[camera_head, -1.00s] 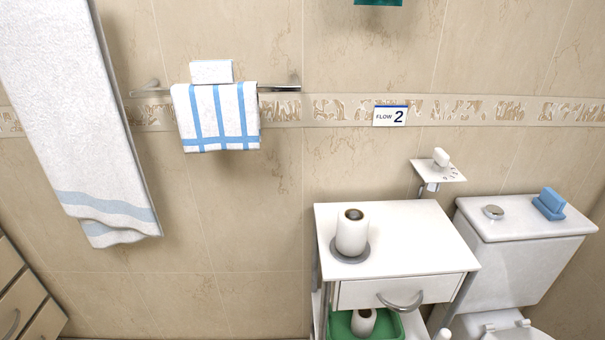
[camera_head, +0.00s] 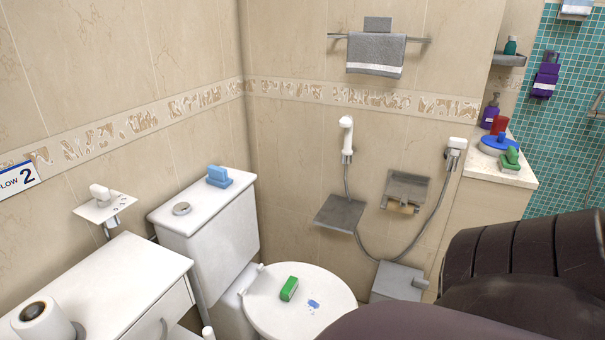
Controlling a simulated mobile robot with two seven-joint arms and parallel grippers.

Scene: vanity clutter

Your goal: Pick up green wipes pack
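A small green pack (camera_head: 289,289), which looks like the wipes pack, lies on the white closed toilet lid (camera_head: 262,308). A blue mark or small flat item (camera_head: 313,304) is beside it on the lid, apart from it. Another green item (camera_head: 510,157) sits at the front of the counter on the right; I cannot tell exactly what it is. Neither gripper shows; only dark parts of my arm fill the lower right.
The white toilet tank (camera_head: 200,205) holds a blue item (camera_head: 218,177) and a round button. A white cabinet (camera_head: 110,290) with a paper roll (camera_head: 42,322) stands at left. A hose sprayer (camera_head: 347,135) and grey shelf (camera_head: 340,213) are on the wall.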

